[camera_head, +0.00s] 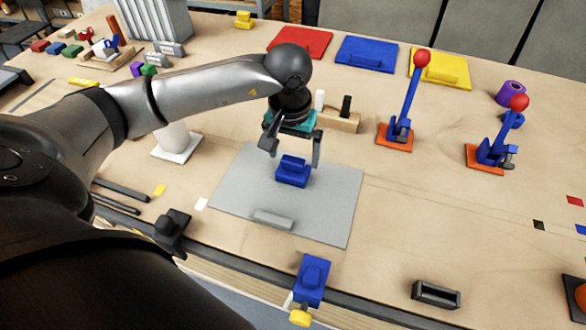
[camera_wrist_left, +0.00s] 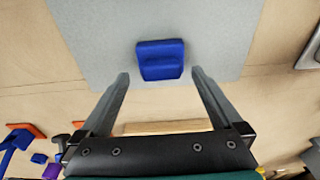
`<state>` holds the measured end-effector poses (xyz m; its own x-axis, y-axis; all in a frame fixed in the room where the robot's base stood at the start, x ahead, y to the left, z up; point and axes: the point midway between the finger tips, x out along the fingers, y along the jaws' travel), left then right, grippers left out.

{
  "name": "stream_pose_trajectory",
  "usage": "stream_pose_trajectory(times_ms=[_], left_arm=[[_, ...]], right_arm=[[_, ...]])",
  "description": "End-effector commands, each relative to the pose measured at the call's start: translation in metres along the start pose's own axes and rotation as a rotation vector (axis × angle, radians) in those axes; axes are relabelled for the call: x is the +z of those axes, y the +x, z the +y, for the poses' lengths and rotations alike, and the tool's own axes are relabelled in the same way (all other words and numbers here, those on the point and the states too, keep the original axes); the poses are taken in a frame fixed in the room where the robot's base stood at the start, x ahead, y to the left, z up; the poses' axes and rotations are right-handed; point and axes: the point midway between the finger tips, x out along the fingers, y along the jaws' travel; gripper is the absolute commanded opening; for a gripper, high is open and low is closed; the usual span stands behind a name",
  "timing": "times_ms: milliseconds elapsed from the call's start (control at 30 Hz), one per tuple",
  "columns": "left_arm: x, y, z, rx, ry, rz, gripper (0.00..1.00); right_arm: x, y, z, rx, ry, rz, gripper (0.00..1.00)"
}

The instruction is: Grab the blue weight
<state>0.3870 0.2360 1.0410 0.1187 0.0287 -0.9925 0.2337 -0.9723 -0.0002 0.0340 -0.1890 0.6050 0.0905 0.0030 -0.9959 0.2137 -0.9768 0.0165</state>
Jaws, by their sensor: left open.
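The blue weight (camera_head: 292,171) is a small blue block with a raised grip, sitting on a grey mat (camera_head: 335,215) in the middle of the table. It also shows in the left wrist view (camera_wrist_left: 160,60), just beyond the fingertips and roughly centred between them. My left gripper (camera_head: 293,158) is open and empty, pointing down above the far side of the weight. In the left wrist view, the gripper's two fingers (camera_wrist_left: 160,75) stand wide apart, with a gap to the weight. My right gripper is not in view.
A grey bar (camera_head: 273,219) lies on the mat's near part. Red (camera_head: 300,42), blue (camera_head: 366,54) and yellow (camera_head: 440,68) panels lie at the back. Two red-knobbed levers (camera_head: 402,112) (camera_head: 494,145) stand to the right. A wooden block (camera_head: 342,121) stands behind the gripper.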

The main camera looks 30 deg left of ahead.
Motion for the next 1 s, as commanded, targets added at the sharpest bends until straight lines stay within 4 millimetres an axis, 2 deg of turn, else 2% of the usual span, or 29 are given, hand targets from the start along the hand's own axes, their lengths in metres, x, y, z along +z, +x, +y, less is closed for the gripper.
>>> stream_pose_trajectory(times_ms=[300, 433, 633, 1000], left_arm=[[0.005, 0.042, -0.002, 0.001, 0.0, -0.005, 1.0], [0.005, 0.049, -0.002, 0.0, 0.0, -0.002, 1.0], [0.005, 0.05, -0.002, 0.0, 0.0, -0.001, 1.0], [0.004, 0.049, -0.002, 0.0, 0.0, -0.001, 0.59]], right_arm=[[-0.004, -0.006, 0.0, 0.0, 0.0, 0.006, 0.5], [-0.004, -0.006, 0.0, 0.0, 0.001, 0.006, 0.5], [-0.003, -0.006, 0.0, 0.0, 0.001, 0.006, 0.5], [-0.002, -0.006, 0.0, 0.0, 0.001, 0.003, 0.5]])
